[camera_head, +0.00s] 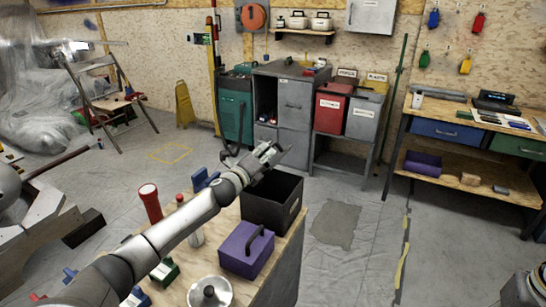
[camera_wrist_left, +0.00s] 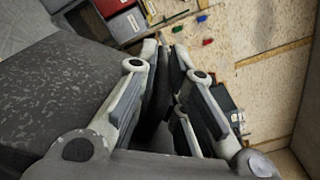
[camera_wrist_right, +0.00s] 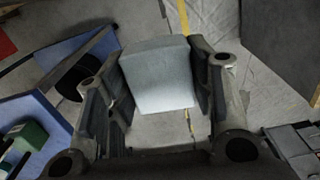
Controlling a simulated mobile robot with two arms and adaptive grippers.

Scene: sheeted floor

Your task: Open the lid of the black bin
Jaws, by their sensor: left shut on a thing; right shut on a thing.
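The black bin (camera_head: 272,213) stands at the far end of the wooden-topped bench, with its dark inside showing from above. My left gripper (camera_head: 272,155) is over the bin's far side. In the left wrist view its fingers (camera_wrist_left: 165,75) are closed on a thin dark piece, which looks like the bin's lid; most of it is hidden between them. A large dark speckled surface (camera_wrist_left: 50,95) fills that view's left side. My right gripper (camera_wrist_right: 155,90) is shut on a pale grey block (camera_wrist_right: 158,75), away from the bin.
A red flashlight (camera_head: 150,203) stands to the left. Red and grey bins (camera_head: 331,110) stand at the back.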

